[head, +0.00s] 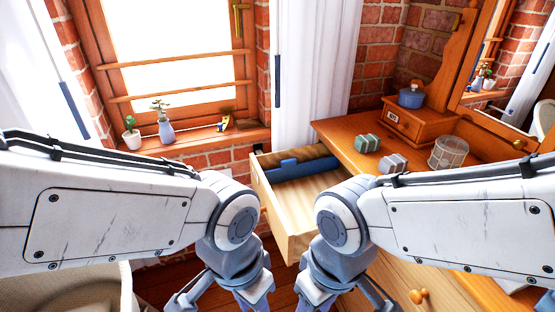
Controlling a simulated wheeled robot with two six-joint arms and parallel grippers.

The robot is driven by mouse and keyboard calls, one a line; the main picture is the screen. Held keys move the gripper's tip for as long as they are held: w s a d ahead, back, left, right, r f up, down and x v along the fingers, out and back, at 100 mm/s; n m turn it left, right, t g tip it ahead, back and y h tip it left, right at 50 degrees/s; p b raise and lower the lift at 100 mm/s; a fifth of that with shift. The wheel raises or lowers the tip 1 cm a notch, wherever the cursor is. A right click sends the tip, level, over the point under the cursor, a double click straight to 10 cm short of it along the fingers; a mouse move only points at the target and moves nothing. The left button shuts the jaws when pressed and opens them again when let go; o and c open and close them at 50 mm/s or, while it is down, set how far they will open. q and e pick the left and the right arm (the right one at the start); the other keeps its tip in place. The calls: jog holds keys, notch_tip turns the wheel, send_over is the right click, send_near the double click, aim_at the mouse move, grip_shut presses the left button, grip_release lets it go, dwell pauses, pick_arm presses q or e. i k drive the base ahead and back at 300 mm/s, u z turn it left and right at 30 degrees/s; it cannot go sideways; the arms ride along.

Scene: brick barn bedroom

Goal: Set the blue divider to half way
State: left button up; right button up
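The blue divider (303,168) lies across the inside of an open wooden drawer (268,196), near the drawer's far end. It has a small raised tab near its left end. The drawer is pulled out from the wooden dresser (340,136). My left gripper (216,306) is at the bottom of the head view, left of the drawer and apart from the divider. My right gripper (340,308) is at the bottom centre, nearer to me than the drawer. The lower parts of both grippers are cut off by the frame edge. My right arm hides part of the drawer.
A mirror (510,80) stands behind. Plants (132,134) sit on the windowsill. A pale woven seat (70,290) is at lower left.

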aim_at(289, 170)
jog(key=z, duration=0.05)
jog(key=i, duration=1.05)
jog(key=z, duration=0.35)
